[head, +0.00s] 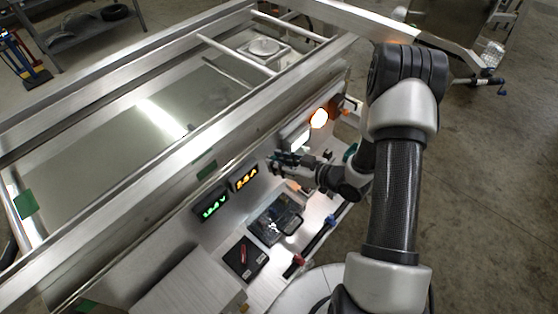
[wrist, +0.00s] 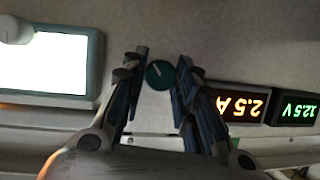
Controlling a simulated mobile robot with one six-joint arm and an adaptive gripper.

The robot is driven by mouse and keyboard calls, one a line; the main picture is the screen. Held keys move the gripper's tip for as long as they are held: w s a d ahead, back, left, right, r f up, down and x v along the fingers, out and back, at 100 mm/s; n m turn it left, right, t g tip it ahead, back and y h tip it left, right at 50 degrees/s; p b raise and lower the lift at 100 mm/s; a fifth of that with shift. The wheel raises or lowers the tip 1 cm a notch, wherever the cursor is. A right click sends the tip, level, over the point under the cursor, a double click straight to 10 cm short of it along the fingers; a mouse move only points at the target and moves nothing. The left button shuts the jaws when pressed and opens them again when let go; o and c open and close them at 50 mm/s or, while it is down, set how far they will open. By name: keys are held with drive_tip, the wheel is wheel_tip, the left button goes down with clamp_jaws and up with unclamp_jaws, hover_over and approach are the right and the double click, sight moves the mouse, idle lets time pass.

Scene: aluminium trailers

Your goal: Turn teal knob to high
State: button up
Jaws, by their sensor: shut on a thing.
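The teal knob (wrist: 160,74) is a small round dial on the grey panel, with a white pointer mark that leans to the upper left in the wrist view. My gripper (wrist: 161,66) has one dark finger on each side of the knob and is shut on it. In the head view my gripper (head: 279,162) reaches the panel from the right, and the fingers and arm hide the knob there. No high or low marking can be read around the knob.
An orange display (wrist: 241,102) reads 2.5 A beside a green voltage display (wrist: 294,110). A bright white screen (wrist: 45,63) is on the other side.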

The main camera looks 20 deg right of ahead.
drive_tip(key=m+y+b, duration=0.1)
drive_tip(key=m+y, duration=0.1)
drive_tip(key=m, duration=0.3)
drive_tip(key=m+y, duration=0.2)
drive_tip(key=m, duration=0.4)
drive_tip(key=f+m+t+y+b, duration=0.1)
drive_tip(key=m+y, duration=0.2)
drive_tip(key=m, duration=0.2)
drive_tip(key=shift+w+d+b, duration=0.1)
drive_tip(key=shift+d+b, duration=0.05)
drive_tip(key=shift+b, duration=0.2)
drive_tip(key=shift+m, duration=0.4)
drive_tip(key=o, duration=1)
